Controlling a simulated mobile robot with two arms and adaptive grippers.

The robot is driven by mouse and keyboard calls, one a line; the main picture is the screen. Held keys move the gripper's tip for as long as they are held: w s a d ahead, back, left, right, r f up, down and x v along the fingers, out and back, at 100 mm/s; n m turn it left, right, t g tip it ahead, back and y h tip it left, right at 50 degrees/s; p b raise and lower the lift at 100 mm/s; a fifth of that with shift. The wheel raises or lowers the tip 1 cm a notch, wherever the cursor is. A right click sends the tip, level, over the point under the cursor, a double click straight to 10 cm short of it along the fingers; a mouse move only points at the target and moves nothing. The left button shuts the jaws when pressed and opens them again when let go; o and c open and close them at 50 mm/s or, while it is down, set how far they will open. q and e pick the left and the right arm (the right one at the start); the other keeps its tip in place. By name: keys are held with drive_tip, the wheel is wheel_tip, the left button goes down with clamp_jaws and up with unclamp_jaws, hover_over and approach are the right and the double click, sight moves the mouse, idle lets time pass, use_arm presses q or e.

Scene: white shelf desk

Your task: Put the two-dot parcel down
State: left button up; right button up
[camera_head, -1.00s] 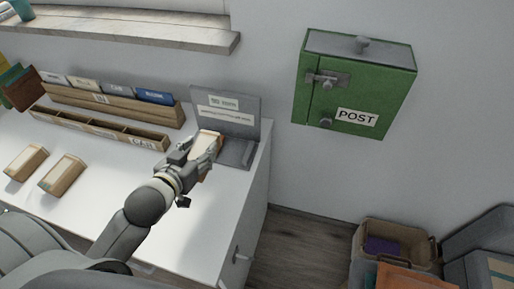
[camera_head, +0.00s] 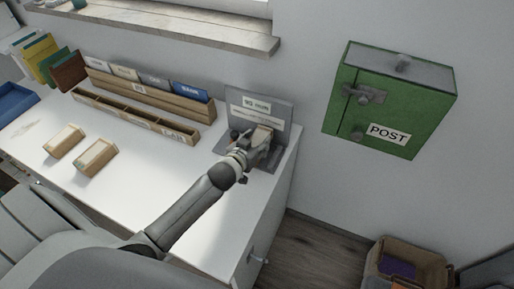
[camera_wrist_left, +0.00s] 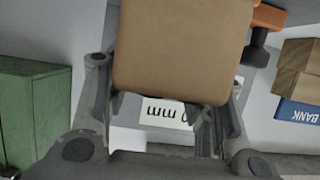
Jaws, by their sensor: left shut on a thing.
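My left gripper (camera_head: 256,147) is shut on a tan box-shaped parcel (camera_head: 263,131). It holds it over the base of the grey stand (camera_head: 275,98) with the labelled upright board. In the left wrist view the parcel (camera_wrist_left: 182,50) sits between the fingers, its plain brown face toward the camera. No dots show on it, and I cannot tell whether it touches the stand's base. Two other tan parcels, one at the left (camera_head: 64,141) and one nearer (camera_head: 96,158), lie on the white desk (camera_head: 150,180). My right gripper is not in view.
A wooden sorter (camera_head: 135,120) with compartments stands along the wall. A green POST box (camera_head: 388,100) hangs on the wall at right. The left wrist view shows an orange item (camera_wrist_left: 268,17) beside the parcel. A bin (camera_head: 405,268) stands on the floor.

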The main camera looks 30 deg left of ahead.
use_arm(q)
drive_tip(key=shift+w+d+f, duration=0.1)
drive_tip(key=shift+w+f, duration=0.15)
drive_tip(key=shift+f, duration=0.1)
wheel_tip(320, 180, down, 2)
drive_tip(key=shift+f, duration=0.35)
drive_tip(key=shift+f, duration=0.1)
drive_tip(key=o, duration=1.2)
drive_tip(key=shift+s+f, duration=0.1)
drive_tip(key=shift+o, duration=0.2)
